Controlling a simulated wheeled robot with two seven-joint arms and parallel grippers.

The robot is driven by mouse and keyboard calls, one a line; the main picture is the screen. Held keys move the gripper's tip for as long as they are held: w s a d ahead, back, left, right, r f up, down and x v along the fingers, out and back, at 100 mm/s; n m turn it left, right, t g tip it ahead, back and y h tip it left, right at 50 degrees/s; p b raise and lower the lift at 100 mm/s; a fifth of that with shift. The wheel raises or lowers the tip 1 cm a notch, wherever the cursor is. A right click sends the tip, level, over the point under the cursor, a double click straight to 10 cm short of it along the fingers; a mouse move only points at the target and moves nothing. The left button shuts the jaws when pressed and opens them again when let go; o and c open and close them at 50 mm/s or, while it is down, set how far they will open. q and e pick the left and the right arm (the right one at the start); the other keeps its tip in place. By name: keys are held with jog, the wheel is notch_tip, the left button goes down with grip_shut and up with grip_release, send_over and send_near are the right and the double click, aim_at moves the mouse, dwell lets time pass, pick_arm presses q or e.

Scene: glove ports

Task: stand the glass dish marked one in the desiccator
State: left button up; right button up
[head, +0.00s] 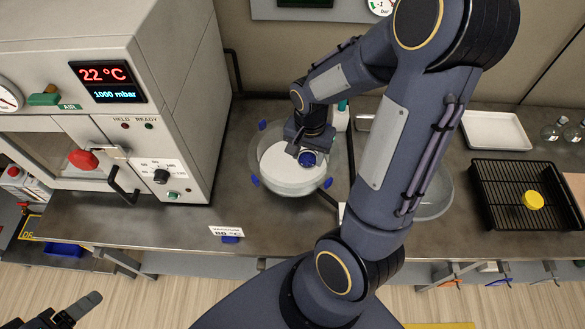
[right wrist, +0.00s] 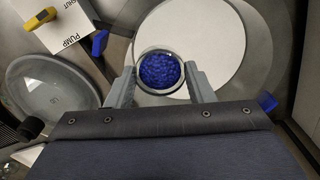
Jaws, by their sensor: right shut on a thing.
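The desiccator (head: 279,180) is an open round clear vessel with a white plate inside and blue clips around its rim. Its plate also shows in the right wrist view (right wrist: 225,40). My right gripper (head: 307,154) is over the plate, shut on a small round glass dish (head: 314,160) filled with blue beads. In the right wrist view the dish (right wrist: 160,70) sits level between the two fingertips; I cannot tell whether it touches the plate. No number on it is readable. My left gripper (head: 88,306) is at the bottom left, away from everything; its opening is unclear.
A clear round lid or bowl (head: 436,190) lies right of the desiccator, partly behind my right arm. A vacuum oven (head: 165,100) stands at left. A black rack (head: 495,205) with a yellow cap (head: 533,200) and a white tray (head: 495,131) are at right.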

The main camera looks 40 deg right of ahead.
jog(key=b, duration=0.3)
send_over(293, 174)
jog(key=f, duration=0.5)
jog(key=shift+s+d, duration=0.15)
jog(key=shift+s, duration=0.1)
pick_arm(q)
notch_tip(293, 174, down, 7)
jog(key=b, duration=0.2)
jog(key=shift+r, duration=0.2)
pick_arm(e)
jog(key=f, duration=0.3)
jog(key=shift+w+f, duration=0.2)
jog(key=shift+w, duration=0.05)
pick_arm(q)
jog(key=shift+s+f, duration=0.1)
pick_arm(e)
jog(key=shift+f+b, duration=0.25)
jog(key=shift+b, duration=0.1)
pick_arm(q)
jog(key=shift+f, duration=0.1)
pick_arm(e)
jog(key=o, duration=1)
jog(key=shift+r, duration=0.1)
jog(key=shift+c, duration=0.2)
